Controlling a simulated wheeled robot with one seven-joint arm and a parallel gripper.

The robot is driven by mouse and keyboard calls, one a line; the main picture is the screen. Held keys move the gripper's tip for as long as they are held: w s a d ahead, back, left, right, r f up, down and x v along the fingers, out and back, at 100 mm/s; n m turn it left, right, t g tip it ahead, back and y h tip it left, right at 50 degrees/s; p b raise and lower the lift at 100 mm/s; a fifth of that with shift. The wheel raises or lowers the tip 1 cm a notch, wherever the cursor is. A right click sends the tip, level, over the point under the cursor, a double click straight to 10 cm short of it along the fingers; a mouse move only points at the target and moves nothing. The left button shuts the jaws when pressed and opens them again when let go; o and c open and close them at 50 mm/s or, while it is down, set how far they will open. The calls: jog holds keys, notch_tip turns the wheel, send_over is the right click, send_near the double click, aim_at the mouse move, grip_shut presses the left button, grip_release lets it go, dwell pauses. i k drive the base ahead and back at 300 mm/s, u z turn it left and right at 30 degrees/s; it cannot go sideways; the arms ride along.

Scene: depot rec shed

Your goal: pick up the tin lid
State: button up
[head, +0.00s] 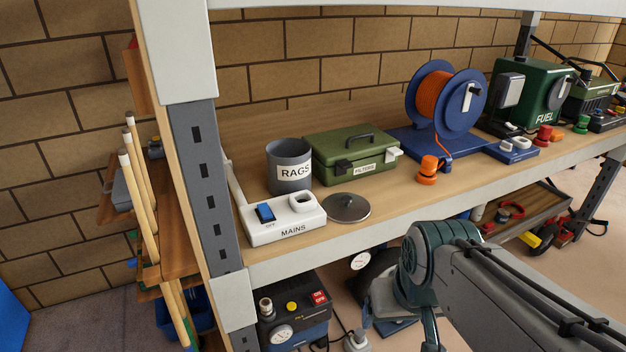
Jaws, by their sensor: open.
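The grey RAGS tin (290,176) stands behind the lid, to the left. My gripper (402,328) is open, in front of the shelf and below its edge in the picture, right of the lid and apart from it. Its lower end is cut off by the frame's bottom edge. Nothing shows between its fingers.
A green FILTERS box (352,158) stands behind the lid. An orange plug (429,172) and a blue cable reel (446,103) are to the right. A grey upright (205,180) bounds the shelf at left. Bare shelf lies right of the lid.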

aim_at(347, 209)
jog(key=z, duration=0.55)
jog(key=k, duration=0.65)
jog(key=z, duration=0.85)
jog(key=i, duration=1.1)
jog(key=u, duration=0.4)
jog(key=i, duration=0.85)
jog(key=u, duration=1.4)
jog(key=i, duration=0.45)
jog(key=u, duration=0.4)
